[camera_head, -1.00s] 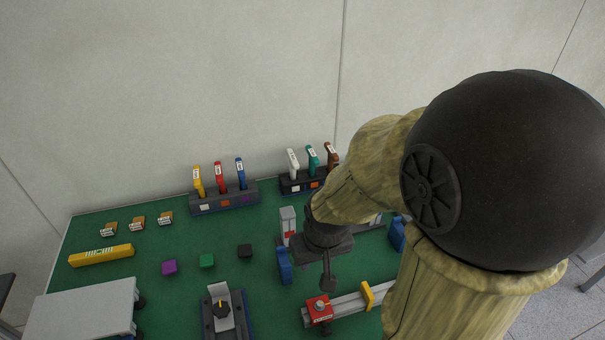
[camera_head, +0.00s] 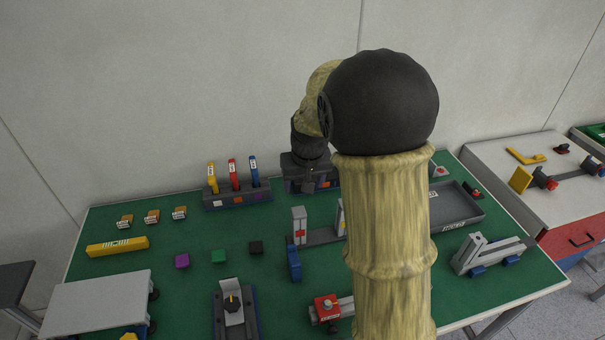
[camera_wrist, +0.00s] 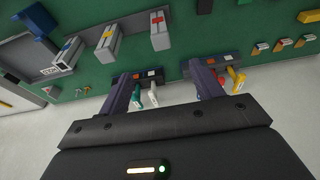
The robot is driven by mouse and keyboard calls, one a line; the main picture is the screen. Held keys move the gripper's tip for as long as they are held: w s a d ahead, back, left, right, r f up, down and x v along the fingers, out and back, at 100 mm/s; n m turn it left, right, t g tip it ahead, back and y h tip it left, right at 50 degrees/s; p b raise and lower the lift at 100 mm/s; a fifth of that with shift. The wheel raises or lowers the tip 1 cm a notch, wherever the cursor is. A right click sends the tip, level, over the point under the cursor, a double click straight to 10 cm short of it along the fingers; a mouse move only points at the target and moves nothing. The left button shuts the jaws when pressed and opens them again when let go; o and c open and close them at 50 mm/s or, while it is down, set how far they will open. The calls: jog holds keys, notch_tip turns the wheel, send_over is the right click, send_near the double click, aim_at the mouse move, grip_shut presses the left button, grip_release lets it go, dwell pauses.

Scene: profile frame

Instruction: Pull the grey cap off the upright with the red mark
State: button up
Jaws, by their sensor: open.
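The upright with the red mark (camera_head: 299,228) is a light grey post standing on a dark grey base at mid-table. Its grey top (camera_head: 298,212) shows, but I cannot make out a seam for the cap. In the wrist view the red-marked upright (camera_wrist: 160,32) is at top centre, beside an orange-marked upright (camera_wrist: 107,43) and another upright (camera_wrist: 67,55) to the left. My gripper (camera_wrist: 165,88) is open and empty, its two dark fingers apart and clear of the uprights. In the head view my arm hides part of the base and the other uprights.
A rack with yellow, red and blue handles (camera_head: 234,200) stands at the back. A second rack (camera_wrist: 148,76) is near my fingers in the wrist view. A blue piece (camera_head: 293,264) stands in front of the uprights. A grey tray (camera_head: 455,208) lies right. Small cubes lie left.

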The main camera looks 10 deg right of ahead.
aim_at(298, 211)
jog(key=shift+w+r, duration=0.15)
jog(key=shift+w, duration=0.4)
jog(key=p+x, duration=0.2)
jog(key=x, duration=1.5)
jog(key=shift+w+p, duration=0.15)
jog(key=shift+p, duration=0.2)
jog(key=shift+c, duration=0.4)
jog(key=c, duration=1)
